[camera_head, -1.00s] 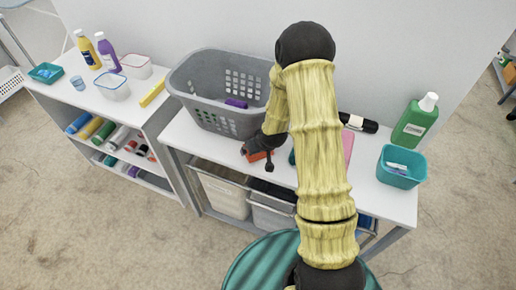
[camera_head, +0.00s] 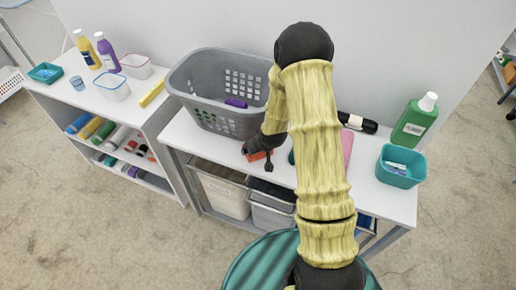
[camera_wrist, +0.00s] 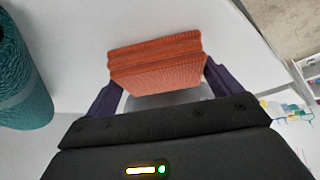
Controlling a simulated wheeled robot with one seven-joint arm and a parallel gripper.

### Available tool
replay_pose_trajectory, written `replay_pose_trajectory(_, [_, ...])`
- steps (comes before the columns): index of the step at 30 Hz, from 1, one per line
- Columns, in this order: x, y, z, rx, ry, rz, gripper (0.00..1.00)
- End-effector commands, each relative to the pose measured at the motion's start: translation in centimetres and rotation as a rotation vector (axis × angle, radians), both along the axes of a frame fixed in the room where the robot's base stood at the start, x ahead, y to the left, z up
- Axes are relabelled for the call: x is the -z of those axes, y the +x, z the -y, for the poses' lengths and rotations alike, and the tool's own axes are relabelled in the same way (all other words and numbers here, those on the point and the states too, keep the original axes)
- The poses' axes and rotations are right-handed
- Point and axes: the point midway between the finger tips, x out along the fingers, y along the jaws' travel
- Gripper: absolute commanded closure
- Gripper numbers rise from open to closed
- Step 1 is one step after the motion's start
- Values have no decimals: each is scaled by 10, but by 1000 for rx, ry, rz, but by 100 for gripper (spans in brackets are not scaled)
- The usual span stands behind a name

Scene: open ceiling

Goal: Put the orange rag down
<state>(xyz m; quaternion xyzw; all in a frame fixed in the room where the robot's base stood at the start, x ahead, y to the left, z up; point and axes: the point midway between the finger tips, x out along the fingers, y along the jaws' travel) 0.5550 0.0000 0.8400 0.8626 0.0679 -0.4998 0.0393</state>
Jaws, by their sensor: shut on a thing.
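The orange rag (camera_wrist: 157,65) is a folded, ribbed block between the two fingers of my gripper (camera_wrist: 157,85) in the wrist view. My gripper is shut on it. In the head view a small part of the orange rag (camera_head: 260,156) shows below my dark wrist, close over the white table top (camera_head: 186,130) and just in front of the grey basket. I cannot tell whether the rag touches the table top. My arm hides part of the table behind it.
The grey basket (camera_head: 197,80) holds a purple item. A teal cylinder (camera_wrist: 20,75) stands left of the rag in the wrist view. A pink item (camera_head: 347,146), a black bottle (camera_head: 357,123), a green bottle (camera_head: 414,122) and a teal bin (camera_head: 399,178) are on the right.

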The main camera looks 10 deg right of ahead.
Motion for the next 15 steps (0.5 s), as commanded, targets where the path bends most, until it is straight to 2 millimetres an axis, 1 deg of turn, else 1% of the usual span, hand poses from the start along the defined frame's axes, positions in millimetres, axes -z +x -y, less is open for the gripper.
replay_pose_trajectory(5, [-5,0,0,0,0,1,36])
replay_pose_trajectory(8, [-13,1,0,0,0,3,36])
replay_pose_trajectory(13, [-35,1,0,0,0,4,36])
replay_pose_trajectory(14, [-35,-4,1,0,-1,1,36])
replay_pose_trajectory(15, [-33,-14,2,1,0,-2,36])
